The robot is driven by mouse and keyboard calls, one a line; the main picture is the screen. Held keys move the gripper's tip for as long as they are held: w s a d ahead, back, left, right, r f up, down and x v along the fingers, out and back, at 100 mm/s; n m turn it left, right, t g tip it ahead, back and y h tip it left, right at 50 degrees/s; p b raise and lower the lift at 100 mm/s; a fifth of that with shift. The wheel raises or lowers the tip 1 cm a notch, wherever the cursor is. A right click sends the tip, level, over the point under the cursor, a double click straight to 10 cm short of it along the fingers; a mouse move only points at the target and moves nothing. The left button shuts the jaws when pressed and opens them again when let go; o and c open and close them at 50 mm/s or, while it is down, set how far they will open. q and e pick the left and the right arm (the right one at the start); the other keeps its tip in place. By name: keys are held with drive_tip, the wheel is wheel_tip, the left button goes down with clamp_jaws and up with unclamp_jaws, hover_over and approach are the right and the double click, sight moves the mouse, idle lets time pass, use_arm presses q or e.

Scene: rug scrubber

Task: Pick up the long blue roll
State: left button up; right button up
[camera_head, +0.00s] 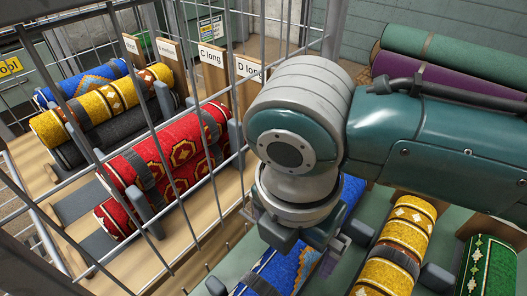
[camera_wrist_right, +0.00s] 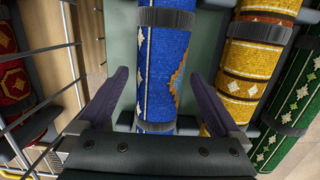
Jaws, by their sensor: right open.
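A long blue roll (camera_head: 278,268) with cream and orange patterning lies on the green surface, partly hidden by my right arm. In the right wrist view the blue roll (camera_wrist_right: 160,75) runs up the middle, with grey straps around it. My right gripper (camera_head: 293,238) is above it in the head view. In the wrist view the right gripper (camera_wrist_right: 159,76) is open and empty, one finger to each side of the roll. How far the fingertips are above it I cannot tell. My left gripper is not in view.
A yellow roll (camera_head: 398,245) lies close right of the blue one, then a green roll (camera_head: 488,265). A wire fence (camera_head: 238,150) stands left, before a rack with red rolls (camera_head: 180,155), a yellow roll and another blue roll (camera_head: 85,82). Purple and green rolls lie behind my arm.

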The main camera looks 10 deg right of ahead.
sight(294, 255)
wheel_tip(294, 255, down, 3)
drive_tip(key=shift+b, duration=0.35)
drive_tip(key=shift+r, duration=0.1)
clamp_jaws()
idle(0.5)
